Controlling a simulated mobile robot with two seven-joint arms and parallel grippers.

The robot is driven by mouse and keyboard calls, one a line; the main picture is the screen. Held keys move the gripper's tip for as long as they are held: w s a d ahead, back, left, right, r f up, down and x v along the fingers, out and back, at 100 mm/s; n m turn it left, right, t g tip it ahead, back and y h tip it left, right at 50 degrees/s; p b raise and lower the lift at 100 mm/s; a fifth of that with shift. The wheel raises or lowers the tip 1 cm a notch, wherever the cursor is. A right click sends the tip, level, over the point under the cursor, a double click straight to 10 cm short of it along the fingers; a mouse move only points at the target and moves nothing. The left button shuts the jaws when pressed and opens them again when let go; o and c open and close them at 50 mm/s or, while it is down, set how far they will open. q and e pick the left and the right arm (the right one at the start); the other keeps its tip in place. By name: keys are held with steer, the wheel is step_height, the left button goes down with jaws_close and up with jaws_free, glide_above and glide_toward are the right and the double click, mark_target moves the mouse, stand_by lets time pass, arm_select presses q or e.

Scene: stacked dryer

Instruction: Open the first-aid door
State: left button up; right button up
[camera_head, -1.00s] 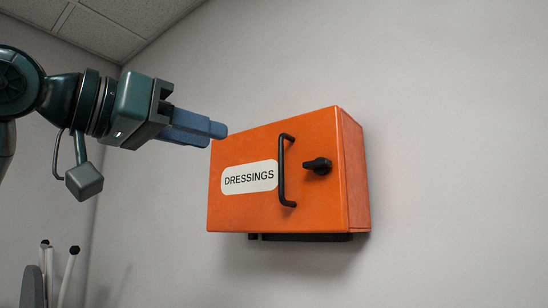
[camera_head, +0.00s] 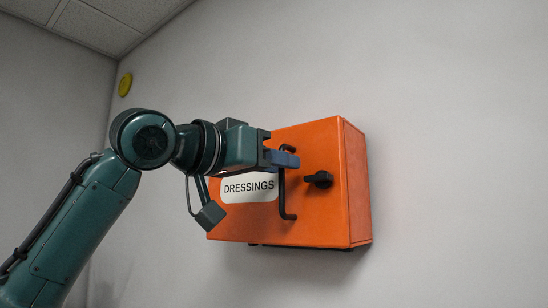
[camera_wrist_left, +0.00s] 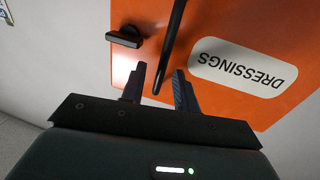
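The orange first-aid box (camera_head: 325,225) hangs on the wall, with a white DRESSINGS label (camera_head: 250,188) on its front door, which looks shut. A black bar handle (camera_head: 288,215) stands upright on the door, and a black turn knob (camera_head: 318,180) sits to its right. My left gripper (camera_head: 290,160) is in front of the door at the upper part of the handle. In the left wrist view, its fingers (camera_wrist_left: 158,85) are apart, with the end of the handle (camera_wrist_left: 172,45) between them; a gap shows on both sides. The knob (camera_wrist_left: 124,37) is outside the fingers. My right gripper is out of view.
The plain wall (camera_head: 440,150) around the box is clear. A yellow round object (camera_head: 125,84) is on the wall at upper left. The ceiling (camera_head: 90,30) shows at the top left.

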arm_select(q)
steer(key=shift+c, duration=0.5)
jaws_close()
